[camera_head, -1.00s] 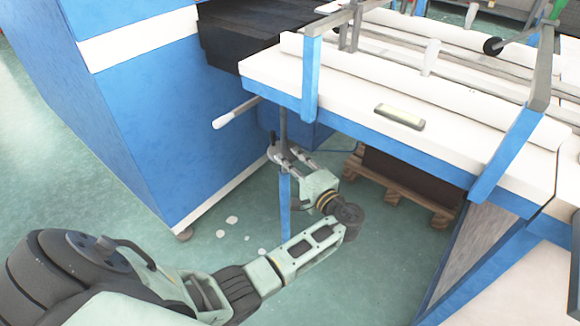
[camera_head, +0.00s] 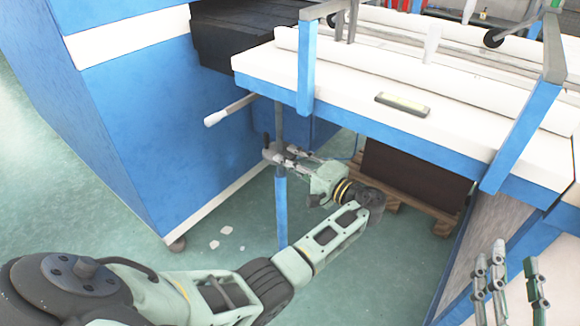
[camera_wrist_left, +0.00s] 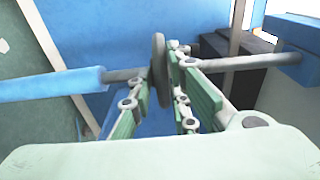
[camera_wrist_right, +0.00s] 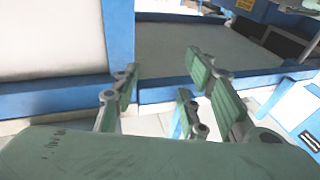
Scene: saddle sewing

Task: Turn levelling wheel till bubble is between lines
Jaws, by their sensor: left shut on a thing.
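The levelling wheel (camera_head: 270,154) is a dark grey disc on the upright rod below the table's near left corner. It shows edge-on in the left wrist view (camera_wrist_left: 159,70). My left gripper (camera_head: 281,153) reaches it from the right, its fingers shut on the wheel's rim. In the left wrist view the fingers (camera_wrist_left: 160,100) lie on both sides of the disc. The level (camera_head: 403,104), a small grey block with a pale window, lies on the white table top; its bubble and lines are too small to make out. My right gripper (camera_head: 508,285) is open and empty at the lower right.
The white table (camera_head: 350,88) has a blue frame, with upright blue posts at its near edge. A white-tipped lever (camera_head: 228,110) sticks out left of the rod. A blue cabinet (camera_head: 120,120) stands at the left. A wooden pallet (camera_head: 425,213) lies under the table.

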